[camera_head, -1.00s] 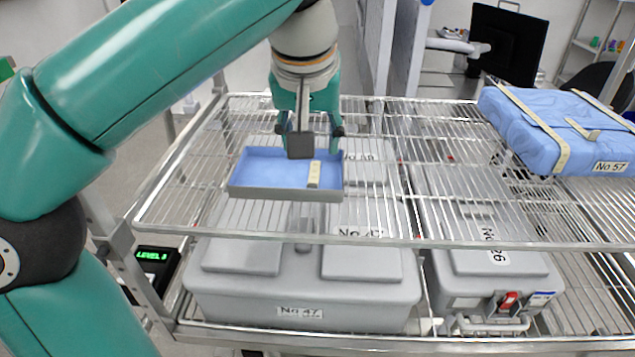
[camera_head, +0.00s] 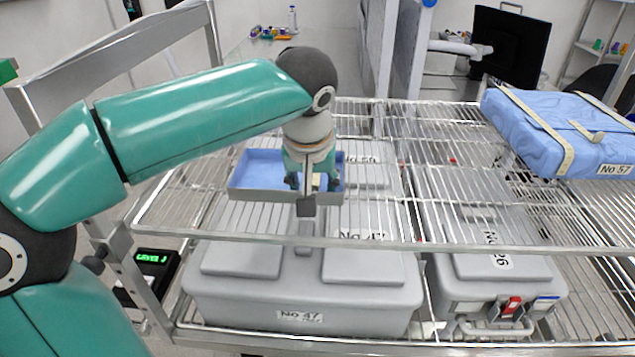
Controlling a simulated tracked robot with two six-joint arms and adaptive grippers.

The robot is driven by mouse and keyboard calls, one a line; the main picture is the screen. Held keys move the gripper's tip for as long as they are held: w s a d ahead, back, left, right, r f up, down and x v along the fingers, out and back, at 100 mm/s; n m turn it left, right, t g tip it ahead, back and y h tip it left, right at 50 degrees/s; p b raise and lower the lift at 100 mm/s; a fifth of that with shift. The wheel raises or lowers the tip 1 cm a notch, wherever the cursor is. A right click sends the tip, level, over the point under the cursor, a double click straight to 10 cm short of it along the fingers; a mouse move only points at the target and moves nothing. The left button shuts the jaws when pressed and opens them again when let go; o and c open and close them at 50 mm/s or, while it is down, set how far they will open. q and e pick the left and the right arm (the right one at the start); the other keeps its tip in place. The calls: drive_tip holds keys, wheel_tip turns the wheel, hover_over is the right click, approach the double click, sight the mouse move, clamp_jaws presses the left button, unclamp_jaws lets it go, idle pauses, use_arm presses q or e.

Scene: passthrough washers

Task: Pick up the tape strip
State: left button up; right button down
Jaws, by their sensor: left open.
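A small beige tape strip (camera_head: 318,181) lies in a shallow grey tray with a blue lining (camera_head: 262,165), on the wire shelf. My left gripper (camera_head: 311,183) points down over the tray's right part, with its fingers open around the strip's place. The gripper hides most of the strip, and I cannot tell whether the fingers touch it. My right gripper is not in view.
A blue wrapped package (camera_head: 550,125) with beige bands, labelled No 57, lies on the shelf at right. Grey cases (camera_head: 300,285) stand on the level below. The wire shelf (camera_head: 440,130) between tray and package is clear.

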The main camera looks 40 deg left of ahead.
use_arm(q)
drive_tip(key=c, duration=0.8)
drive_tip(key=shift+r, duration=0.2)
